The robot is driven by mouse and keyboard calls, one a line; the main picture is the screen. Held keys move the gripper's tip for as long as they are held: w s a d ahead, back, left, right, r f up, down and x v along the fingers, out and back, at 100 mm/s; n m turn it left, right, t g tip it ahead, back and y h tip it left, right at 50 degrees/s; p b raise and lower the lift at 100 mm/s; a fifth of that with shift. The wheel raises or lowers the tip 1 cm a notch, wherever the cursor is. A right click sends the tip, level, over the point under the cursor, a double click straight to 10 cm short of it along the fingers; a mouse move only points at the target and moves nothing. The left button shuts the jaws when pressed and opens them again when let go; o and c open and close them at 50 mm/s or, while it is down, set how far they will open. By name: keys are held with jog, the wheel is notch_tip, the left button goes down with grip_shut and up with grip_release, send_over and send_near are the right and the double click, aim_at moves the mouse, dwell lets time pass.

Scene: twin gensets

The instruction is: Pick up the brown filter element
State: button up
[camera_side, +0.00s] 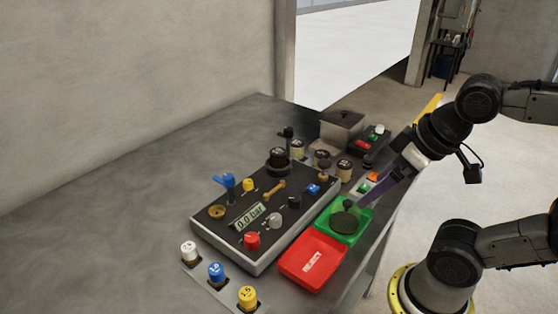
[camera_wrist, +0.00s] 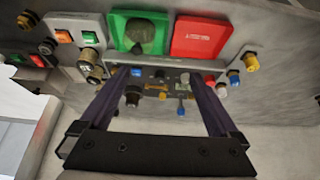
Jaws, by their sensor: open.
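No part is clearly marked as the brown filter element. Brown candidates on the grey panel box (camera_side: 262,255) are a round brown cap (camera_side: 217,212) at its left end and a tan, dumbbell-like piece (camera_side: 273,190) in its middle. The tan piece also shows in the wrist view (camera_wrist: 155,87), between my fingers in the picture. My gripper (camera_side: 368,200) is open and empty. In the side view its tips appear above the green tray (camera_side: 327,232), right of the panel. The wrist view shows both fingers spread apart (camera_wrist: 155,80).
A dark round object (camera_side: 345,219) lies in the green tray. A red reject tray (camera_side: 312,262) sits in front. White, blue and yellow caps line the front left. The table's left side (camera_side: 120,200) is clear.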

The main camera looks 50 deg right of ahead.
dwell(0.3)
jog(key=w+d+r+m+g, duration=0.1)
jog(key=w+r+m+g, duration=0.1)
jog(key=w+r+m, duration=1)
jog(key=m+g, duration=0.4)
jog(key=m, duration=0.2)
send_over(278, 151)
notch_tip(278, 151, down, 15)
jog(key=shift+a, duration=0.15)
jog(key=shift+s+f, duration=0.1)
jog(key=shift+f, duration=2.9)
